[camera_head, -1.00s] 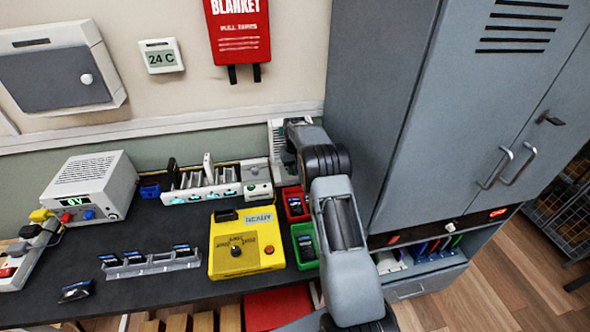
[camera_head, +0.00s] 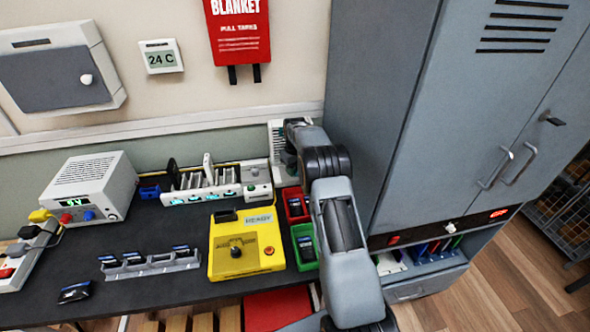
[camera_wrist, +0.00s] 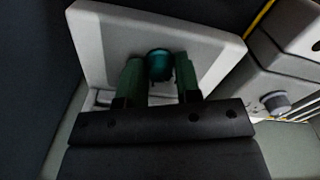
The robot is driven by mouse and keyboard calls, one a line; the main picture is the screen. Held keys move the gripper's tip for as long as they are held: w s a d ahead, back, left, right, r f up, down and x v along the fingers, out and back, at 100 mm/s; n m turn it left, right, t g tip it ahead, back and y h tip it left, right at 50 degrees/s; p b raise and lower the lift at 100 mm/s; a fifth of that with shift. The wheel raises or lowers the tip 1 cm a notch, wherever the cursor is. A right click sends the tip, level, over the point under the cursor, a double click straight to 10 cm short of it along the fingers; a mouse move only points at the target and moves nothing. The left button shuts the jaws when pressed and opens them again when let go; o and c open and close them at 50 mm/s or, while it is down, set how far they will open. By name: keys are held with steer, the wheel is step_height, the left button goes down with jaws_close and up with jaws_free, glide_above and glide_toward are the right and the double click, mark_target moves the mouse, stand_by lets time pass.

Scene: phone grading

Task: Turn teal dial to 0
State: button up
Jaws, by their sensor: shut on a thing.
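The teal dial (camera_wrist: 159,65) shows in the wrist view on the face of a pale panel (camera_wrist: 100,45). My gripper (camera_wrist: 159,72) has one green finger on each side of the dial and is shut on it. The dial's scale and its 0 mark cannot be made out. In the head view the panel (camera_head: 276,140) stands at the back right of the bench by the cabinet. There my arm hides most of the panel's front and the dial.
A grey cabinet (camera_head: 390,110) stands close to the right of my arm. Red (camera_head: 293,216) and green (camera_head: 296,232) bins and a yellow tester (camera_head: 225,262) lie in front. A charging rack (camera_head: 200,195) and a white power supply (camera_head: 118,170) stand to the left.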

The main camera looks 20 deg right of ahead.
steer(key=o, duration=0.9)
step_height(320, 180, up, 14)
steer(key=shift+f, duration=0.1)
stand_by(0.6)
